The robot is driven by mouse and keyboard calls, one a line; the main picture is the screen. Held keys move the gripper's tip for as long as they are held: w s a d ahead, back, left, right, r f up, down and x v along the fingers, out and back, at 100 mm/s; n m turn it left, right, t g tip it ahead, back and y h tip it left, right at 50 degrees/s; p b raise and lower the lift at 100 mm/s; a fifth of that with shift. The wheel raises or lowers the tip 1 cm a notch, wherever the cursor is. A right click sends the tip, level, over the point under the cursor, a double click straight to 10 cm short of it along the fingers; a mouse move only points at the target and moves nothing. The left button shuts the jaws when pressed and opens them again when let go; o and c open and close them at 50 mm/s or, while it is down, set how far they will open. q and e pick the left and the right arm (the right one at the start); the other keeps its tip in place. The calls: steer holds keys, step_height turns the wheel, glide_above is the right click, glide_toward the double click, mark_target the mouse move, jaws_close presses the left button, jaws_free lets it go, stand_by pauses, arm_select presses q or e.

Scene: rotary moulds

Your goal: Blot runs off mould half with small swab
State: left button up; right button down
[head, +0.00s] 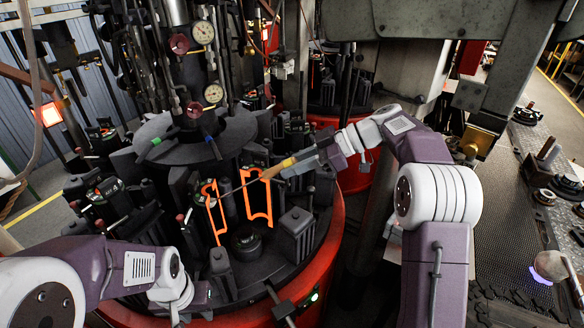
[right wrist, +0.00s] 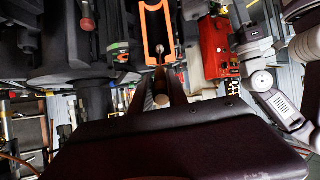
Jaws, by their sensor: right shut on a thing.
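Two mould halves glow orange at their edges in the head view: a left one (head: 210,190) and a right one (head: 268,203), standing upright and apart on the rotary machine. My right gripper (head: 283,167) is shut on the small swab (head: 270,172), whose thin rod reaches left between the halves. Where its tip lies, touching or apart, I cannot tell. In the right wrist view, the swab's round handle end (right wrist: 160,100) shows between my fingers, with an orange mould half (right wrist: 146,45) beyond.
The red-rimmed turntable (head: 333,225) carries several dark mould blocks around the halves. Gauges (head: 203,32) and hoses hang above. A dark block (head: 296,232) stands close right of the right half. A grated bench (head: 510,200) with metal parts lies at the right.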

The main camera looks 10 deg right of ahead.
step_height(320, 180, down, 6)
steer(key=b, duration=0.7)
stand_by(0.6)
steer(key=shift+f+b, duration=1.65)
steer(key=shift+b, duration=0.05)
steer(key=shift+f+b, duration=0.75)
steer(key=shift+b, duration=0.15)
steer(key=shift+w+r, duration=0.1)
